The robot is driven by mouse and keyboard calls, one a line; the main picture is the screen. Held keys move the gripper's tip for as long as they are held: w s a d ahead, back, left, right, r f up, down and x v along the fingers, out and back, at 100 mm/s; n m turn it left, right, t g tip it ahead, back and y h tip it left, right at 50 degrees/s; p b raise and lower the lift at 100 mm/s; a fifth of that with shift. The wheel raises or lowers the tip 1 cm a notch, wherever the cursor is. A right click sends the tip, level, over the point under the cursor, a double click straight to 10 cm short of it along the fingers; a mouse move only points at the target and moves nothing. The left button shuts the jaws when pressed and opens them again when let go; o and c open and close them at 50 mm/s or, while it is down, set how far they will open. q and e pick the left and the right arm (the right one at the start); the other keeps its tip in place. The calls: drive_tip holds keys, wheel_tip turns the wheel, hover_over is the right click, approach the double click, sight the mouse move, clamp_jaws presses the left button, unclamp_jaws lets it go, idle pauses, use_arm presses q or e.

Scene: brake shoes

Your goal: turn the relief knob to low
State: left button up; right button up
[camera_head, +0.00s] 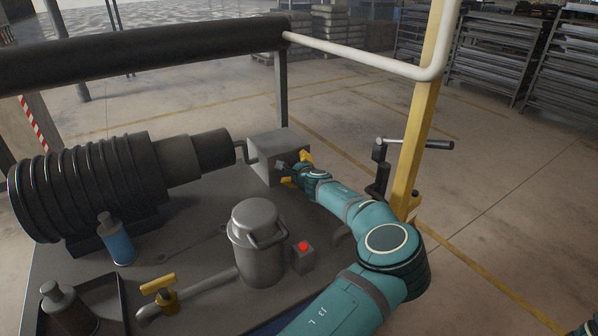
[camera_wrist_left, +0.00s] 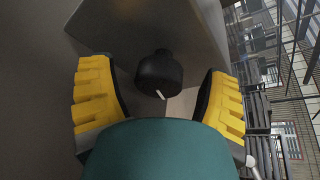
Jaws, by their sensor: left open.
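The relief knob (camera_wrist_left: 159,72) is a dark round knob with a short white mark, on the face of a grey box (camera_wrist_left: 145,25). The mark shows at the knob's lower edge in the left wrist view. In the head view the box (camera_head: 272,148) stands at the end of the dark ribbed cylinder, and my gripper covers much of the knob's side. My left gripper (camera_head: 294,169) is open at that face. In the left wrist view its yellow fingers (camera_wrist_left: 160,98) stand either side of the knob, with a gap on both sides.
A grey lidded canister (camera_head: 257,255) and a red-button box (camera_head: 303,258) stand near my left arm. A yellow-handled valve (camera_head: 160,290), blue bottle (camera_head: 116,243) and ribbed cylinder (camera_head: 85,185) are further left. A yellow post (camera_head: 415,150) and crank (camera_head: 415,144) are on the right.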

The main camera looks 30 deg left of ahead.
use_arm(q)
drive_tip(key=v, duration=1.1)
drive_tip(key=shift+s+d, duration=0.3)
